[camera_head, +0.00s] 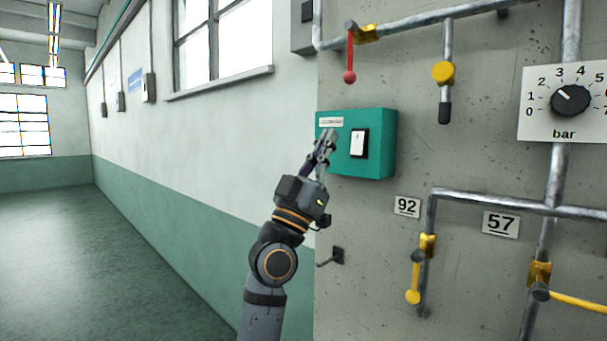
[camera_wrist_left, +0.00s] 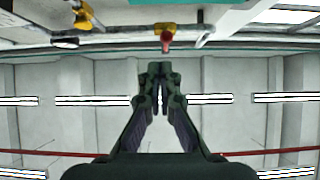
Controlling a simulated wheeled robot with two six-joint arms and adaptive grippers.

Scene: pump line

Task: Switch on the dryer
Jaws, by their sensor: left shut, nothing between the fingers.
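A green switch box (camera_head: 378,150) is fixed to the grey concrete panel in the head view. It carries a small white label, too small to read for sure, and a white rocker switch (camera_head: 358,143) in a black frame. My left gripper (camera_head: 329,136) is shut and empty, pointing up in front of the box's left part, just left of the rocker. I cannot tell whether it touches the box. In the left wrist view the closed fingers (camera_wrist_left: 160,72) point up the picture, with nothing between them. My right gripper is not in view.
A pipe with a red-handled valve (camera_head: 349,58) and a yellow valve (camera_head: 443,73) runs above the box. A bar gauge dial (camera_head: 570,100), number plates 92 (camera_head: 407,206) and 57 (camera_head: 500,224), and yellow-handled valves (camera_head: 413,285) are to the right. A dark hook (camera_head: 336,256) sticks out below.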

